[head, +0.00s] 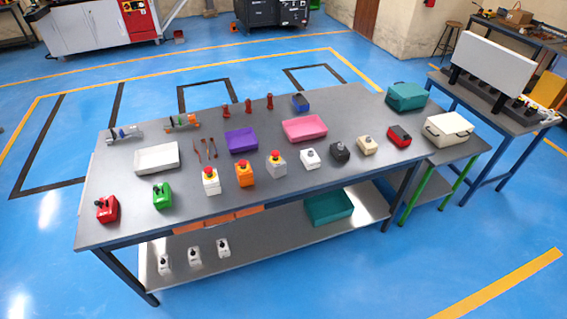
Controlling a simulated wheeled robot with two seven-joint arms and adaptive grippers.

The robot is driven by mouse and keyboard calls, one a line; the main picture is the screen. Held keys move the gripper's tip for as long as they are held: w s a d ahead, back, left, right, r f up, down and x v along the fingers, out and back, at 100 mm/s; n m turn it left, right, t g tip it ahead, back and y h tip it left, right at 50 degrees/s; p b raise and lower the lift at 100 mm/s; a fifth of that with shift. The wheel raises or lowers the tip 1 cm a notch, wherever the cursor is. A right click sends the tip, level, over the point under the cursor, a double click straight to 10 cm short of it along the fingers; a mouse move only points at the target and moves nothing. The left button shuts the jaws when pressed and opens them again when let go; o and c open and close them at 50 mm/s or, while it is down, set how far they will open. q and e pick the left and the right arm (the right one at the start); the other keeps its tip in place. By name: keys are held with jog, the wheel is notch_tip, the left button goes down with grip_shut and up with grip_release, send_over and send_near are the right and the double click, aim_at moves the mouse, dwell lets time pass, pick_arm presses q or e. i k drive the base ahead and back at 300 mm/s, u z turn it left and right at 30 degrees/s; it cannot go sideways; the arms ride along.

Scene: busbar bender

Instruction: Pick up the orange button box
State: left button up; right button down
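The orange button box (244,176) stands upright on the grey workbench (330,168), near its front edge and left of the middle. It has a red button on a yellow top. A white box (211,184) with a similar red button stands just to its left. A grey box (276,166) with a red button stands just to its right, with a small gap. Neither of my grippers is in view.
Green (162,196) and red (108,209) boxes stand to the left; several more boxes stand to the right. A purple tray (241,143), pink tray (305,130) and white tray (157,158) lie behind. Blue floor in front of the bench is clear.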

aim_at(246, 175)
jog(key=z, duration=0.2)
jog(key=i, duration=1.35)
jog(key=u, duration=0.65)
